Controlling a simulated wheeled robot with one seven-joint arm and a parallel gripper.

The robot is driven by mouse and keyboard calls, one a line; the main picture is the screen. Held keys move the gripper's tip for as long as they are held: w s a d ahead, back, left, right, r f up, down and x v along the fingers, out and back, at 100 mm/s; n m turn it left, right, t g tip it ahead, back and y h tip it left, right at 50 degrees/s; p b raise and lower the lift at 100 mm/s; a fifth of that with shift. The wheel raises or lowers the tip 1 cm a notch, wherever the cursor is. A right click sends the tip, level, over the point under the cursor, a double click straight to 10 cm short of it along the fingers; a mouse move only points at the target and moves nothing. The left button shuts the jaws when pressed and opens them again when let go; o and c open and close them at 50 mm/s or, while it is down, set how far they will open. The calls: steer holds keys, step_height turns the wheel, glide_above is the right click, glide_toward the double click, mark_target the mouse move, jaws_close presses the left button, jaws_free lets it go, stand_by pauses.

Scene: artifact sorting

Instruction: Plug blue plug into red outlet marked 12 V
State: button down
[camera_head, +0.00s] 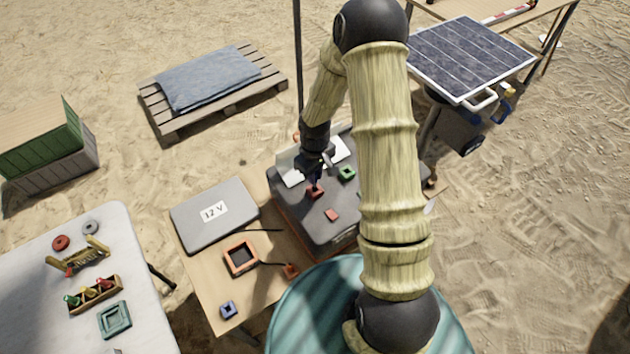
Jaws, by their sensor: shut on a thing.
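My gripper (316,178) points down over the dark grey box (291,206) and is shut on a small dark bluish piece, which seems to be the blue plug (315,184). The piece is right above or at a red square outlet (315,193) on the box top; I cannot tell whether it is inserted. A green outlet (347,173) is to the right, and a smaller red piece (332,215) lies nearer. A grey case (190,222) with a white "12 V" label (214,212) lies to the left. My arm hides the box's right part.
A wooden table (205,285) holds an orange square frame (240,257) corded to a small red piece (291,270), and a blue square piece (228,309). A white table (30,290) with small artifacts is at left. A solar panel (470,58) stands at upper right.

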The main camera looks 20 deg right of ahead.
steer(key=shift+f, duration=1.85)
steer(key=shift+f, duration=0.15)
steer(key=c, duration=1.4)
jaws_free()
steer(key=shift+c, duration=0.2)
step_height(320, 180, up, 12)
steer(key=shift+r+b, duration=0.15)
steer(key=shift+b, duration=0.25)
